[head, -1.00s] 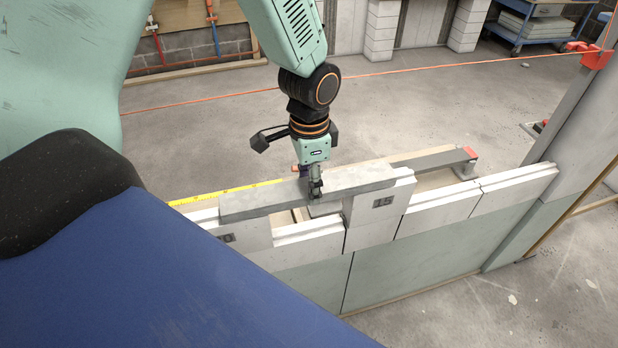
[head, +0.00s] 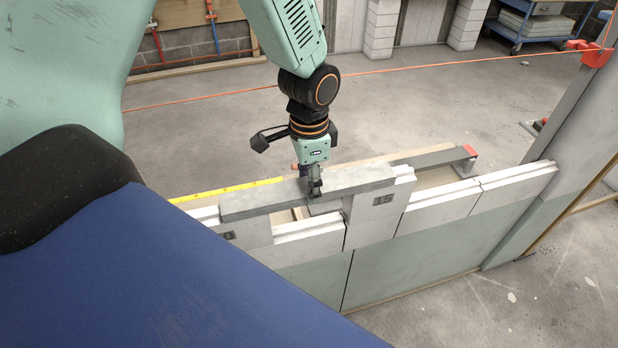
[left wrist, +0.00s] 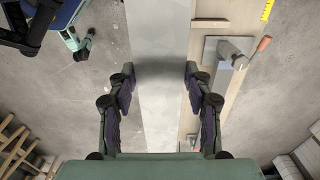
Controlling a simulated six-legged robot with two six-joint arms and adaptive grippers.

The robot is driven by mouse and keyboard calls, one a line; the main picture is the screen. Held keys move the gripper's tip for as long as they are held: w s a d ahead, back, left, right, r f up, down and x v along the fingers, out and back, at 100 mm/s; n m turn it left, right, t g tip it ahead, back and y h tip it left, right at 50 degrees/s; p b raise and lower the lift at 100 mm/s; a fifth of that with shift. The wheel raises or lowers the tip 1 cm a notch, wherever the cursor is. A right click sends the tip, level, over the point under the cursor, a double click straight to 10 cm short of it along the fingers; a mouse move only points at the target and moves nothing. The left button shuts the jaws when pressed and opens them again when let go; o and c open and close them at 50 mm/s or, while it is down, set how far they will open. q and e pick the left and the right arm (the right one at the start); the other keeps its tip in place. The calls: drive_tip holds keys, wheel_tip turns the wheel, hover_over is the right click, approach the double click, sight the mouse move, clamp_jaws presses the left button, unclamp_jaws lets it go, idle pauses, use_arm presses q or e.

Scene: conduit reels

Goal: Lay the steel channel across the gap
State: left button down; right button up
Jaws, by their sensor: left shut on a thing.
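The steel channel (head: 265,202) is a long grey bar lying lengthwise along the top of the low white block wall, over the gap between the block at the left and the block marked 15 (head: 378,215). My left gripper (head: 315,188) points down and is shut on the channel near its middle. In the left wrist view the channel (left wrist: 160,45) runs between the two fingers (left wrist: 160,88). The channel's right end overlaps the marked block and its left end reaches over the left block. I cannot tell whether it bears fully on both.
A plank behind the wall (left wrist: 205,8) carries a flat grey tool (left wrist: 213,75) with an orange-ended handle. A grey bar (head: 435,157) with a red end lies behind the wall. A yellow tape (head: 225,190) and an orange string line (head: 420,70) are nearby. Open floor lies beyond.

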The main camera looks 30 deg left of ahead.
use_arm(q)
drive_tip(key=shift+w, duration=0.1)
drive_tip(key=shift+c, duration=2.4)
unclamp_jaws()
drive_tip(key=shift+f, duration=0.1)
wheel_tip(320, 180, up, 12)
wheel_tip(320, 180, down, 12)
drive_tip(key=shift+r, duration=0.2)
